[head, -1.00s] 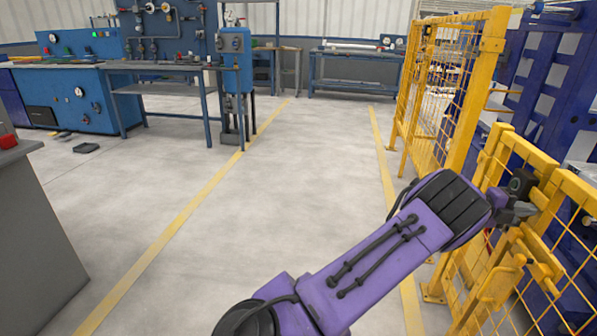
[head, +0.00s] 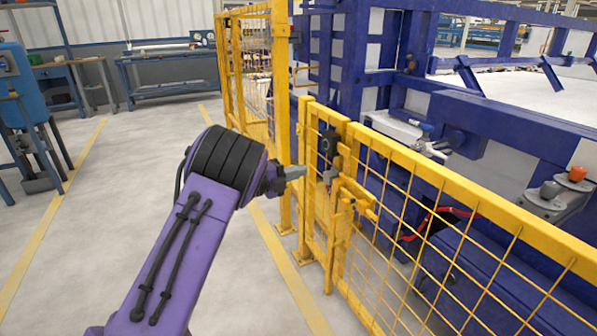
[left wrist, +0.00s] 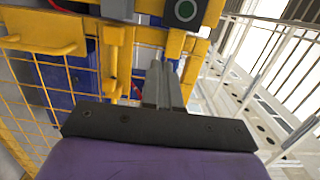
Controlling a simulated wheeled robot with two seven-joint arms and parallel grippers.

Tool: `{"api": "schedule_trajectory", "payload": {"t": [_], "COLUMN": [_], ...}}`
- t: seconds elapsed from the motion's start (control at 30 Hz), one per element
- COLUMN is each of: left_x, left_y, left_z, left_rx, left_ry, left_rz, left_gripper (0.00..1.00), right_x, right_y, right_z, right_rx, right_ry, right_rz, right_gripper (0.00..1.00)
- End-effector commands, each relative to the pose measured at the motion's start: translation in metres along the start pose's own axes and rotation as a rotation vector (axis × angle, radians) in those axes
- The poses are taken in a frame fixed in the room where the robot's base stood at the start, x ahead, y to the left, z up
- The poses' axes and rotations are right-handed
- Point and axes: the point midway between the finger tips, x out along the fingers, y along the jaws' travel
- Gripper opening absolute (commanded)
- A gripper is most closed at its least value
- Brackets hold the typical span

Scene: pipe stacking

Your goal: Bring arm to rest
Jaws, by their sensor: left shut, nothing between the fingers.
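My purple left arm comes up from the bottom of the head view, with its left gripper (head: 297,172) pointing right toward the yellow fence gate. Its fingers are shut together and empty. In the left wrist view the closed grey fingers (left wrist: 160,78) point at the gate's yellow frame; I cannot tell how wide the gap is. My right gripper is not in view.
The yellow mesh gate (head: 337,190) with its black latch box (head: 327,146) stands close beside the gripper. Behind it is large blue machinery (head: 510,130). Grey floor (head: 90,225) lies open at left, before a blue workbench (head: 165,75).

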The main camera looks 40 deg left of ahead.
Motion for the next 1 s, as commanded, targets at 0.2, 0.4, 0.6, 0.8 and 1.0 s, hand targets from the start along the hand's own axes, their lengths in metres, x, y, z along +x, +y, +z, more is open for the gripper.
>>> {"api": "schedule_trajectory", "payload": {"t": [0.2,0.4,0.6,0.8,1.0], "left_x": [-0.003,-0.006,-0.046,-0.128,-0.223], "left_y": [0.001,0.005,0.131,0.268,0.343], "left_z": [0.000,0.010,-0.012,-0.095,-0.185], "left_rx": [0.001,-0.196,-1.070,-1.584,-1.774], "left_ry": [0.002,-0.062,-0.492,-0.936,-1.333], "left_rz": [0.002,-0.004,-0.111,-0.118,-0.067], "left_gripper": [0.00,0.00,0.00,0.00,0.00], "right_x": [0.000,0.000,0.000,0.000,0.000], "right_y": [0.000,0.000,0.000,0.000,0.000], "right_z": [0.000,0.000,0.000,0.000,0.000], "right_rx": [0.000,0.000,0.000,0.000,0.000], "right_ry": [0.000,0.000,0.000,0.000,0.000], "right_rz": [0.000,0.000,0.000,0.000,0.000], "right_gripper": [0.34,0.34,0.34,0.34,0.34]}}
